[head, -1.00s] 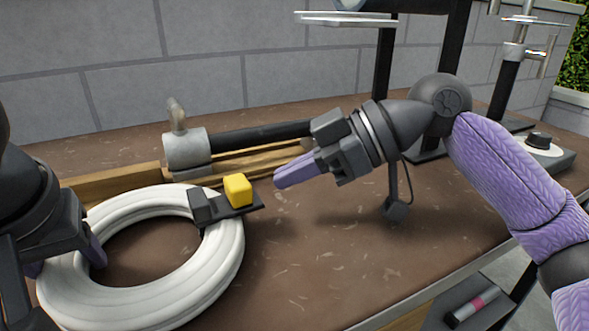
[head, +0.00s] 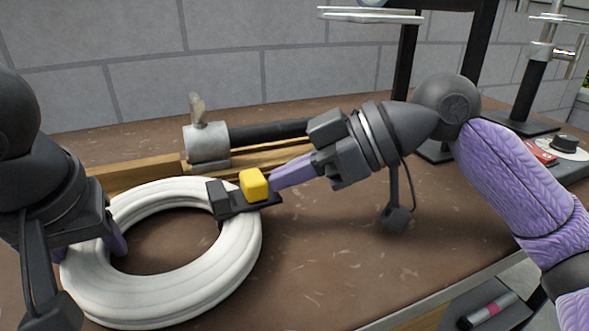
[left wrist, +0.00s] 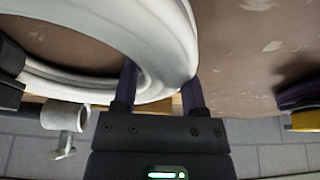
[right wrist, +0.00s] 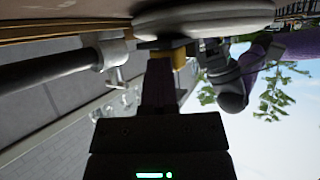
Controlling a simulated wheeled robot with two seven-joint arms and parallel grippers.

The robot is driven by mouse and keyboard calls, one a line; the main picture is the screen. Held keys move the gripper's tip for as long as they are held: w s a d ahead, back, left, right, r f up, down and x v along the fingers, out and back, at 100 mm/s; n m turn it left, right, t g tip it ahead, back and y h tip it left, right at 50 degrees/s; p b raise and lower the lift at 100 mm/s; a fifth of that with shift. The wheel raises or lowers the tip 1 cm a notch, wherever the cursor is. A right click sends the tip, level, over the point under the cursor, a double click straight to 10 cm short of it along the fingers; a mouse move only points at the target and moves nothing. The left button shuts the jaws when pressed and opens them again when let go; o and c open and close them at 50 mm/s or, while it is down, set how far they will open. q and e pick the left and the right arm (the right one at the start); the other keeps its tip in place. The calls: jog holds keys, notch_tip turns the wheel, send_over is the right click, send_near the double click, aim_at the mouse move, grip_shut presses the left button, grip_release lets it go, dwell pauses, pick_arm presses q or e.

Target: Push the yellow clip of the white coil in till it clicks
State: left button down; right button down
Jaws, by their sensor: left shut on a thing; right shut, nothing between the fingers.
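The white coil (head: 160,297) lies on the brown bench, with a black buckle (head: 218,200) on its far right side. The yellow clip (head: 254,185) stands out on the buckle's black plate, with a visible gap between it and the buckle body. My left gripper (head: 112,243) is shut on the coil's left side; the left wrist view shows the coil (left wrist: 150,50) between the fingers. My right gripper (head: 274,178) is shut and empty, its fingertips against or just beside the clip's right face. In the right wrist view the clip (right wrist: 180,59) shows just past the fingers.
A grey metal clamp with a black bar (head: 208,143) and wooden strips (head: 135,178) lie behind the coil. A black stand (head: 408,70) rises at the back. The bench is clear in front of my right gripper. A brick wall (head: 90,60) closes the back.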

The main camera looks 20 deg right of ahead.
jog(key=shift+a, duration=0.45)
jog(key=shift+d+r, duration=0.55)
jog(key=shift+d, duration=0.2)
jog(key=shift+d+r, duration=0.5)
jog(key=shift+d, duration=0.25)
pick_arm(q)
jog(key=shift+c, duration=0.3)
grip_release()
pick_arm(e)
notch_tip(320, 180, up, 7)
pick_arm(q)
jog(key=shift+o, duration=0.3)
pick_arm(e)
jog(key=shift+f, duration=0.1)
